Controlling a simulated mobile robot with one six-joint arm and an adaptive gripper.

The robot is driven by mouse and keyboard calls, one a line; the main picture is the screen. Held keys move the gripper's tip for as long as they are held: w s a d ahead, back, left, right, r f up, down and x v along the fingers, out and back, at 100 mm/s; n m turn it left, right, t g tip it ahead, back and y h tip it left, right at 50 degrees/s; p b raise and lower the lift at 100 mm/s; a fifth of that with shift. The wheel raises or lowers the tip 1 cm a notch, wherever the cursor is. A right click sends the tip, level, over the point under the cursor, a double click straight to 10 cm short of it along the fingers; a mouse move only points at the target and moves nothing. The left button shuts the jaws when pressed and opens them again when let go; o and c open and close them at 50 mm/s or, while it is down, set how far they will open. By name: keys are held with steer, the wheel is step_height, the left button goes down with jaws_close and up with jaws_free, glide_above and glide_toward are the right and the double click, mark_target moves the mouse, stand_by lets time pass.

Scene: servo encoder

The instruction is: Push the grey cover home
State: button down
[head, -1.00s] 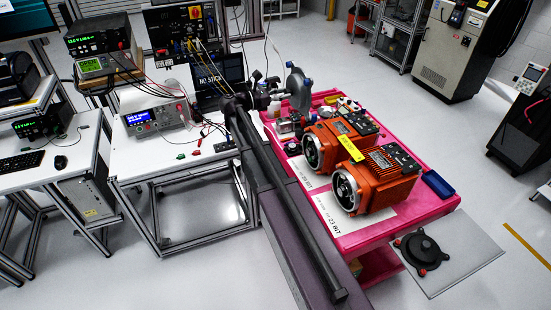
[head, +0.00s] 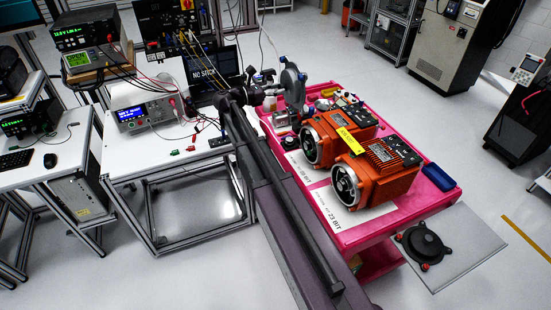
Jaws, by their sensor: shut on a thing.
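The grey cover (head: 292,84), a disc with blue lugs, is held upright above the back left corner of the pink trolley (head: 345,243). My gripper (head: 274,90) is dark and small in the view, at the cover's left edge, shut on it. Its fingers are hard to make out. Two orange motors stand on the trolley, the left motor (head: 327,140) and the right motor (head: 383,175), with round silver end rings facing left. The cover is apart from both motors, behind the left one. Whether it touches anything beneath is unclear.
A black cover with red lugs (head: 423,246) lies on a grey plate (head: 465,247) at the trolley's front right. A yellow label (head: 349,140) lies between the motors. A blue tray (head: 439,177) is at the right. Small parts crowd the back left. The instrument bench (head: 150,155) stands left.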

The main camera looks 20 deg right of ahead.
step_height(320, 180, down, 31)
steer(key=b, duration=3)
steer(key=shift+b, duration=0.4)
steer(key=shift+d, duration=0.25)
steer(key=d, duration=0.6)
steer(key=shift+d, duration=0.2)
steer(key=shift+d, duration=0.5)
steer(key=shift+c, duration=1)
jaws_free()
steer(key=shift+c, duration=0.6)
